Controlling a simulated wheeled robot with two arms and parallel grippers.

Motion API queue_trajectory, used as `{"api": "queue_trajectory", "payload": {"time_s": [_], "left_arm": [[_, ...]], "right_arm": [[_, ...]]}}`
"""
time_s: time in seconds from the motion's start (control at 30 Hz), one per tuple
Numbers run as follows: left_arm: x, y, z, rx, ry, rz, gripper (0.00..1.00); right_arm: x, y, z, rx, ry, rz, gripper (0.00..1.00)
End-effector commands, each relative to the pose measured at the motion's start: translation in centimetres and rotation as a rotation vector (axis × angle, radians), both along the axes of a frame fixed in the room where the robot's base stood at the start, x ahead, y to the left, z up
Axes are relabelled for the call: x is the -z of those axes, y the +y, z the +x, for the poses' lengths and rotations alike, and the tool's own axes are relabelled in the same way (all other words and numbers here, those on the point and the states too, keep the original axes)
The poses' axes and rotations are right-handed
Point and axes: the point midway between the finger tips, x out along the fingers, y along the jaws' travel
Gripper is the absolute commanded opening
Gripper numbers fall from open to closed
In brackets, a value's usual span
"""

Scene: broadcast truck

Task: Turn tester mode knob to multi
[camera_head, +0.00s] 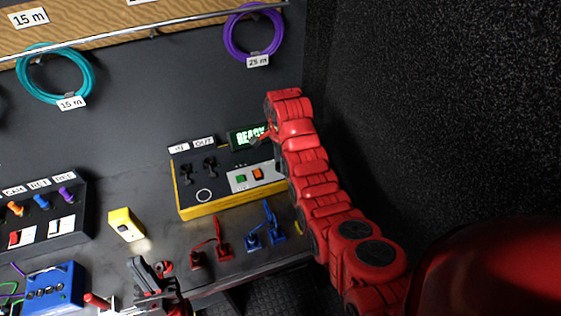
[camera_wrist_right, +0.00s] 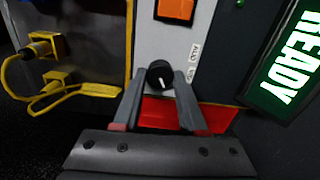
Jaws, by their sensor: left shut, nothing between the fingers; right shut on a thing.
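The tester (camera_head: 222,206) is a black box with a yellow edge, IN and OUT labels and a light panel (camera_head: 238,182) with green and orange buttons. In the right wrist view the black round knob (camera_wrist_right: 158,71) sits on the light panel, below the orange button (camera_wrist_right: 175,9). A white mark shows on its face. Small labels beside it are too blurred to read. My right gripper (camera_wrist_right: 160,80) is shut on the knob; my red arm hides both in the head view. My left gripper (camera_head: 148,272) is shut and empty, low in front of the tester.
A green READY display (camera_head: 249,136) stands behind the tester. Red plugs (camera_head: 212,246) and blue plugs (camera_head: 266,232) lie in front of it. A yellow device (camera_head: 126,224), a switch box (camera_head: 45,225) and a blue box (camera_head: 53,287) stand left. A dark wall rises at right.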

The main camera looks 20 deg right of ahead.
Motion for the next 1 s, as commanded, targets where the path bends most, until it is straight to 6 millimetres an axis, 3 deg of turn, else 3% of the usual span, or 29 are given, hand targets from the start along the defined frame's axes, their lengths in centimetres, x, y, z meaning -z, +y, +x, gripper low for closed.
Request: {"api": "queue_trajectory", "payload": {"time_s": [0.47, 0.5, 0.67, 1.0], "left_arm": [[0.02, 0.00, 0.00, 0.000, 0.000, 0.000, 0.00], [0.01, 0.00, 0.00, 0.000, 0.000, 0.000, 0.00], [0.01, 0.00, 0.00, 0.000, 0.000, 0.000, 0.00], [-0.38, 0.00, 0.00, 0.000, 0.000, 0.000, 0.00]], "right_arm": [[0.09, -0.02, -0.06, 0.016, 0.002, 0.000, 0.00], [0.09, -0.02, -0.06, 0.016, 0.002, 0.000, 0.43], [0.07, -0.02, -0.04, 0.015, 0.001, 0.000, 0.72], [-0.35, -0.01, -0.02, 0.015, 0.000, 0.000, 0.72]]}}
